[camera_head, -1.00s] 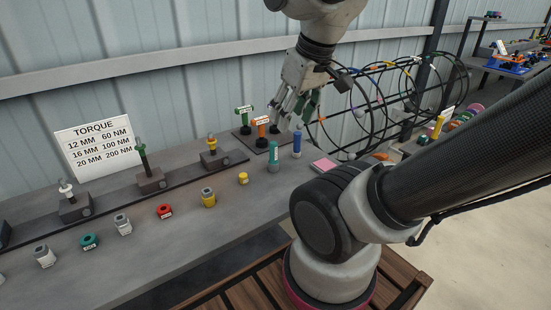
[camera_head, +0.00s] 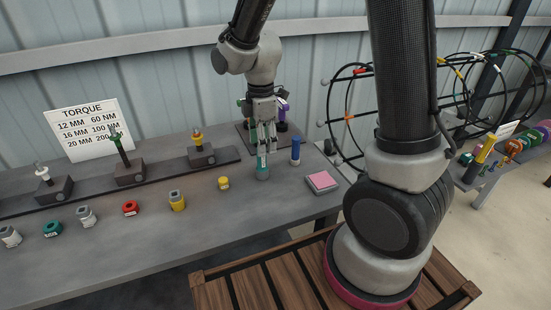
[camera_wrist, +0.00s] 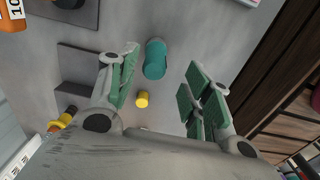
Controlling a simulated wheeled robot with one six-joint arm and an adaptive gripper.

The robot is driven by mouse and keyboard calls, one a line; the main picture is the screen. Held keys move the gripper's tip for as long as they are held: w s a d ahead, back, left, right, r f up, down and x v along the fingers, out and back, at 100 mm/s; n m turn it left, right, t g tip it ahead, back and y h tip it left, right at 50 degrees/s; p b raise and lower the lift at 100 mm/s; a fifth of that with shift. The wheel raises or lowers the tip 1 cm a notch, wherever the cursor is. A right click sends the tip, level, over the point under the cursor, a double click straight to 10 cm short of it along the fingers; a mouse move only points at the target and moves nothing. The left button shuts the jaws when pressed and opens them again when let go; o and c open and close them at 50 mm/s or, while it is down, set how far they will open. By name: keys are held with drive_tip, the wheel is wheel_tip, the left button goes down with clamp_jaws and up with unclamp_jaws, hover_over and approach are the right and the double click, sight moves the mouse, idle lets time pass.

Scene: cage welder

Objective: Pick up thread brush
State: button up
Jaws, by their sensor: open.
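A short teal cylinder, which looks like the thread brush (camera_head: 262,172), stands on the grey bench in the head view. The thread brush also shows in the wrist view (camera_wrist: 155,60), seen from above between the fingers. My gripper (camera_head: 263,150) points down just over it, with green-padded fingers spread apart. In the wrist view my gripper (camera_wrist: 163,66) is open and empty, with one finger on each side of the brush. The fingers partly hide the brush's top in the head view. I cannot tell whether they touch it.
A blue cylinder (camera_head: 295,151) stands close to the right, and a pink pad (camera_head: 321,181) lies near the bench edge. A small yellow piece (camera_head: 223,183) sits to the left, also in the wrist view (camera_wrist: 142,99). Several coloured sockets and a torque sign (camera_head: 88,128) are farther left.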

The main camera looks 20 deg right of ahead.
sight(262, 161)
drive_tip(key=f, duration=0.7)
drive_tip(key=shift+w+a+f, duration=0.1)
drive_tip(key=shift+w+f, duration=0.25)
drive_tip(key=shift+f, duration=0.05)
clamp_jaws()
wheel_tip(262, 161, up, 10)
drive_tip(key=shift+r, duration=0.1)
